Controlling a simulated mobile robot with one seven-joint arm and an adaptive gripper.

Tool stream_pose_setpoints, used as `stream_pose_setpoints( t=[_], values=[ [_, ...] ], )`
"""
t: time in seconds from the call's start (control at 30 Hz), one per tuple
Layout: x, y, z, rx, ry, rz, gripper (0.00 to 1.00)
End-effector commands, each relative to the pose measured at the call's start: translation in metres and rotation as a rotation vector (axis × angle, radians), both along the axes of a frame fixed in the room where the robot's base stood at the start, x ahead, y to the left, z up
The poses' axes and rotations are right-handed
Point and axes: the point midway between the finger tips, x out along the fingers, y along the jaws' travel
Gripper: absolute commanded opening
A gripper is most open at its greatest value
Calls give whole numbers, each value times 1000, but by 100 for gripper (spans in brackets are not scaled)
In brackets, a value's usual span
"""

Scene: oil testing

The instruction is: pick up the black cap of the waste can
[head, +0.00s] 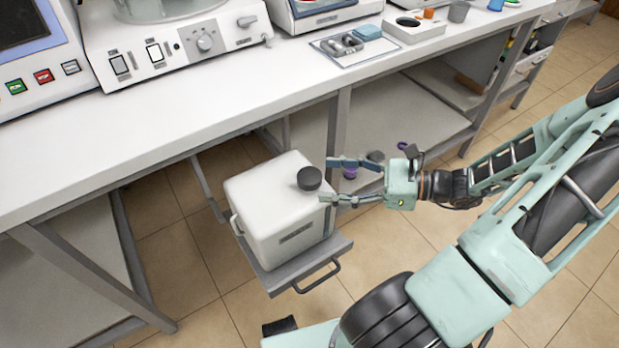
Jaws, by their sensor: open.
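The white waste can (270,208) is a boxy container with a label on its front. The black cap (309,178) sits on its top near the right edge. My gripper (330,180) is to the right of the cap with its two fingers spread and pointing left toward it. The far fingertip is near the back right of the cap and the near fingertip near its front right. I cannot tell from this view whether either finger touches the cap or how their heights compare. Nothing shows between the fingers.
The can stands on a grey tray with a handle (318,279), low beside the white bench (215,120). The bench holds instruments and a small tray (345,47). A bench leg (340,122) rises behind the gripper. Purple-topped items (349,172) lie beyond the fingers. Tiled floor is open at the front.

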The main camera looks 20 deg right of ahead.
Motion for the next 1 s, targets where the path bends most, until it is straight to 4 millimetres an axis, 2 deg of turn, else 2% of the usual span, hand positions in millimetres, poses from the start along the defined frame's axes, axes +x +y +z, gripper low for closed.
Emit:
stream_pose_setpoints(
  t=[0.17,0.4,0.7,0.77,1.0],
  values=[
    [7,13,-4,0,-1,2,63],
    [24,42,-8,0,-1,2,63],
    [27,49,-8,-2,1,1,63],
    [27,48,-8,-2,1,1,58],
    [27,48,-8,-3,1,1,32]
  ],
)
